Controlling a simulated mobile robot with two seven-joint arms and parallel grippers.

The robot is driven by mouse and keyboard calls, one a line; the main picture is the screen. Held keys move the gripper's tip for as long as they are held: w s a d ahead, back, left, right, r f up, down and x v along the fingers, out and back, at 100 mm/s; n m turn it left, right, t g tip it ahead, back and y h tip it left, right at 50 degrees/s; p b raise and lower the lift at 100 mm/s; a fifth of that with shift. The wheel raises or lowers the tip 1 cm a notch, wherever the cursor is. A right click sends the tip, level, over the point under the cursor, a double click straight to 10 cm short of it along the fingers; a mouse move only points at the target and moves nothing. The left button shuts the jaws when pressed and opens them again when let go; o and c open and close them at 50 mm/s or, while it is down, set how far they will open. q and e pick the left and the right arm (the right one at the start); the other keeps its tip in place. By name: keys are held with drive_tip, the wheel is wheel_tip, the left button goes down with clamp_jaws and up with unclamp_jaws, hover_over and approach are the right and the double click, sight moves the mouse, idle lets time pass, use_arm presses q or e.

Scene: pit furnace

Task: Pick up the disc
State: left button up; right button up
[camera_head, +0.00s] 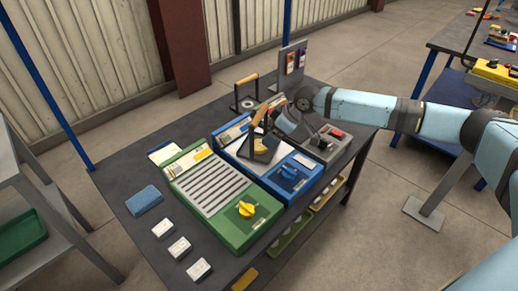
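A pale yellow round piece (266,146), perhaps the disc, shows in part on the blue unit (288,180) in the middle of the table. A dark frame with an upright wooden handle (259,115) stands over it and hides part of it. My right arm comes in from the right, and its gripper (279,119) is low over the back of the blue unit, close beside the wooden handle. Its fingertips are small and partly hidden, so I cannot tell whether they are open or touching the handle. My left gripper is out of view.
A green unit (210,189) with a slotted plate and yellow knob stands left of the blue one. A grey unit (325,146) with a red part stands right. A second wooden-handled frame (246,80) stands behind. A blue block (144,200) and white blocks lie at the left.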

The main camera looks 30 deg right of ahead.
sight(260, 145)
drive_tip(key=b+x, duration=0.1)
drive_tip(key=x, duration=0.6)
drive_tip(key=shift+a+r, duration=0.1)
drive_tip(key=shift+a, duration=0.1)
drive_tip(key=shift+s, duration=0.1)
drive_tip(key=c, duration=1.2)
